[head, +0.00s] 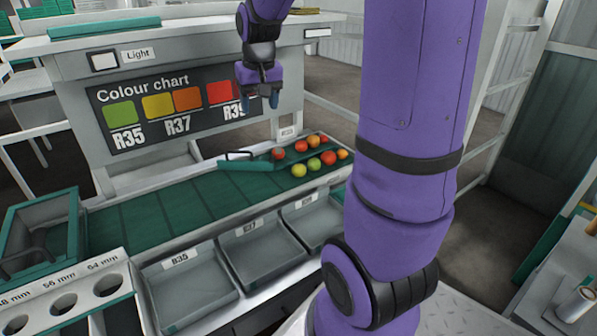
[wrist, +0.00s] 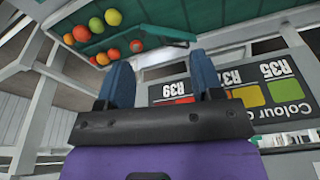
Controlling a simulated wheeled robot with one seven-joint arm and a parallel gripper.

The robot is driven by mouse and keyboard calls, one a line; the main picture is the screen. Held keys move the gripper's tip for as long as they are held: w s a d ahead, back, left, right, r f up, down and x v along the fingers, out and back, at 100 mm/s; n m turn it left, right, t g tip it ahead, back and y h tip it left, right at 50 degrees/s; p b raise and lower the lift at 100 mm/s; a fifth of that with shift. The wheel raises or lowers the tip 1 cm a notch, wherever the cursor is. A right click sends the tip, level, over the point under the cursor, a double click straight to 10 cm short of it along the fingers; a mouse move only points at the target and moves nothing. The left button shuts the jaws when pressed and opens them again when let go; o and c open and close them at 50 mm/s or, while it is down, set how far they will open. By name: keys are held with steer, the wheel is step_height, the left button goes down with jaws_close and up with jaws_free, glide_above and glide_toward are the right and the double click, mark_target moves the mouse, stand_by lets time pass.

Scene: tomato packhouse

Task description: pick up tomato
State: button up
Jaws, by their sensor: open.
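Several tomatoes (head: 314,164) in red, orange and yellow-green lie grouped at the right end of the green belt (head: 150,213). In the wrist view the tomatoes (wrist: 96,25) show at the upper left, beyond the fingertips. My gripper (head: 260,103) is open and empty. In the head view it hangs in front of the colour chart board, above and to the left of the tomatoes, clear of them. In the wrist view its two blue fingers (wrist: 165,78) stand apart with nothing between them.
A green bar (head: 246,164) with a dark handle lies across the belt left of the tomatoes. The colour chart (head: 170,106) stands behind the belt. Grey trays labelled R35 (head: 190,291) and R37 (head: 262,253) sit in front. A sizing board with holes (head: 64,303) is at lower left.

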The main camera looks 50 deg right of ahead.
steer(key=w+d+f+m+g, duration=0.1)
steer(key=w+d+f, duration=0.1)
steer(key=d+f, duration=0.5)
steer(key=w+d+f+m+g, duration=0.1)
steer(key=w+d+f+m, duration=0.15)
steer(key=d+f, duration=0.4)
glide_toward(299, 165)
steer(key=shift+s+y, duration=0.2)
steer(key=shift+y, duration=0.2)
step_height(299, 165, down, 5)
steer(key=shift+d+f, duration=0.1)
steer(key=shift+w+d+f, duration=0.1)
steer(key=shift+f, duration=1.35)
steer(key=shift+w+d+f, duration=0.1)
steer(key=shift+f, duration=1.4)
steer(key=c, duration=0.3)
